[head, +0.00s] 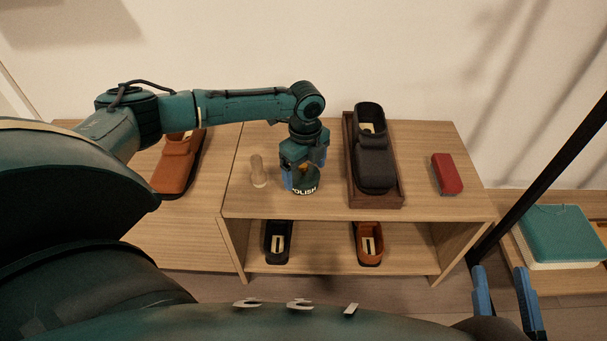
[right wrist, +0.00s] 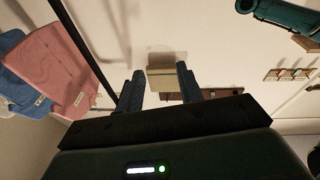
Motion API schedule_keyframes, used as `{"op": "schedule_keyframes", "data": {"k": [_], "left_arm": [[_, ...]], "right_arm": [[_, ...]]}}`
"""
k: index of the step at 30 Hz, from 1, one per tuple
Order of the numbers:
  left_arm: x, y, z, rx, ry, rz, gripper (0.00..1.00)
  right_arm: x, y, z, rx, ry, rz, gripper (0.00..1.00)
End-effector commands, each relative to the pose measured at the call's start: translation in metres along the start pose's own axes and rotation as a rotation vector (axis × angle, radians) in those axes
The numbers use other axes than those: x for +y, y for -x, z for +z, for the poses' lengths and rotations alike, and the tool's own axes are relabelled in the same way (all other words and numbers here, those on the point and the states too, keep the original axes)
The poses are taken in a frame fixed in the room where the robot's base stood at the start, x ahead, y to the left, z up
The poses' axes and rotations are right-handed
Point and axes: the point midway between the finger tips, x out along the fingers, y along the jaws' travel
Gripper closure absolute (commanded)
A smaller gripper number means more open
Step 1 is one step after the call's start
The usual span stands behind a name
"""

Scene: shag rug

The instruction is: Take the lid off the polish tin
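The polish tin (head: 304,190) is a small dark round tin with "POLISH" in white letters, standing on the wooden shelf top. An orange-brown part shows above it, between my fingers. My left gripper (head: 304,174) points down over the tin, its blue fingers to either side of the tin's upper part. I cannot tell whether they touch it, and the gripper hides much of the lid. My right gripper (head: 505,285) is open and empty, low at the right of the head view, away from the shelf; its spread fingers also show in the right wrist view (right wrist: 158,88).
A pale wooden peg-like item (head: 258,171) stands left of the tin. A dark shoe (head: 375,165) lies in a brown tray (head: 377,201) to its right, with a red brush-like block (head: 447,174) beyond. A brown shoe (head: 176,170) lies left. Shoes also sit on the lower shelf.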

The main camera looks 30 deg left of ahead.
Motion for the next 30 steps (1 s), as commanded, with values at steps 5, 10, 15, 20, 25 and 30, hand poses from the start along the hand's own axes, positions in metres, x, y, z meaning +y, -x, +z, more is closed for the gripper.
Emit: {"op": "schedule_keyframes", "data": {"k": [5,10,15,20,25,30], "left_arm": [[0.000,0.000,0.000,0.000,0.000,0.000,0.29],[0.000,0.000,0.000,0.000,0.000,0.001,0.43],[0.000,0.000,0.000,0.000,0.001,0.000,0.49],[0.000,0.003,0.000,0.000,0.001,0.000,0.49],[0.000,0.029,0.001,0.000,0.001,-0.002,0.49],[0.000,0.065,0.000,0.001,0.001,-0.002,0.49]], "right_arm": [[0.000,0.000,0.000,0.001,0.003,-0.001,0.64],[0.000,0.000,0.002,-0.003,0.004,-0.001,0.64],[0.001,0.000,0.004,-0.008,0.006,0.000,0.64],[0.001,-0.001,0.003,-0.009,0.008,0.000,0.64],[0.004,-0.002,-0.007,-0.010,0.038,0.001,0.64],[0.006,0.002,-0.007,-0.035,0.080,0.003,0.64]]}}
